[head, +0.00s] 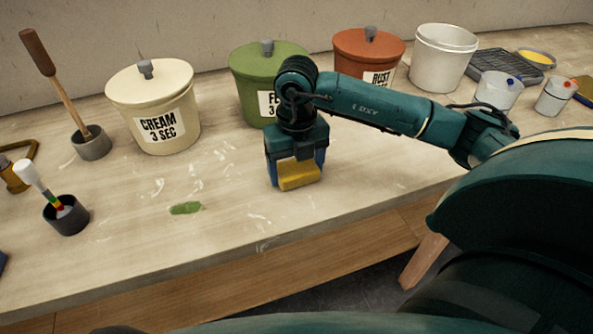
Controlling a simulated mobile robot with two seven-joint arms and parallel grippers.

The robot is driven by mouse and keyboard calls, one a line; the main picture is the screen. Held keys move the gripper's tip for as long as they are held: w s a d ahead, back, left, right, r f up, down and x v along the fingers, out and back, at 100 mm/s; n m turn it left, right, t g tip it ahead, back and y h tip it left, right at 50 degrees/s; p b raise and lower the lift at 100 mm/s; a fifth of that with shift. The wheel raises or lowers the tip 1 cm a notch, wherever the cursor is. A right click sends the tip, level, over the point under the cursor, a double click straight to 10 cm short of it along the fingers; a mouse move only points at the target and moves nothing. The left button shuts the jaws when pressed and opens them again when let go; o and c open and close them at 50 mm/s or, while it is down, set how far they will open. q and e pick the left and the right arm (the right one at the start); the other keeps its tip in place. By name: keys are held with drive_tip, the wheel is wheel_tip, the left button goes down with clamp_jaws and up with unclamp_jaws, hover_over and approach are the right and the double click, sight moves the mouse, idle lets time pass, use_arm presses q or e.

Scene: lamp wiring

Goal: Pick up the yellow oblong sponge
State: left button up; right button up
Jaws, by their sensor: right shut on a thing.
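The yellow oblong sponge (300,176) is between the fingers of my right gripper (297,178), near the front of the bench top. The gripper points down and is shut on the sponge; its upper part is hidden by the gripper. I cannot tell whether the sponge touches the bench or is just above it. My left gripper is not in view.
On the bench (225,235) stand a cream pot (175,92), a green pot (250,68), a rust pot (350,48) and a white bucket (438,65). A green smear (186,208) lies left of the gripper.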

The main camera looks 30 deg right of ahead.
sight(297, 167)
drive_tip(key=shift+c, duration=0.5)
drive_tip(key=shift+r, duration=0.25)
wheel_tip(297, 167, up, 10)
drive_tip(key=shift+f, duration=0.2)
drive_tip(key=o, duration=0.4)
drive_tip(key=c, duration=0.3)
